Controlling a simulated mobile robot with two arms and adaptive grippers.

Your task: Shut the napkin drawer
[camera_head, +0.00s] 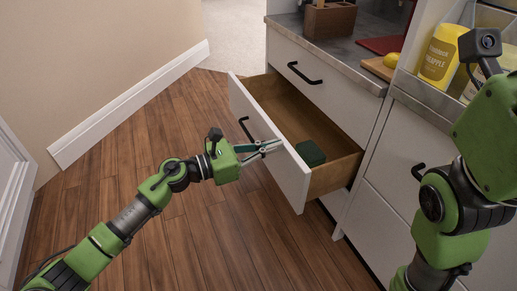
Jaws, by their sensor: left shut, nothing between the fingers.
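The napkin drawer (275,153) is pulled out from the white cabinet, below a shut upper drawer. Its white front has a black handle (245,129), and a dark green block-like item (311,153) lies inside on the wooden bottom. My left gripper (276,146) is shut and empty at the outer face of the drawer front, to the right of the handle. I cannot tell whether its tips touch the front. My right arm rises at the right edge, and its gripper's fingers are not visible.
The shut upper drawer (318,77) sits under a grey counter (352,55). The wooden floor (200,235) in front is clear. A beige wall stands at left.

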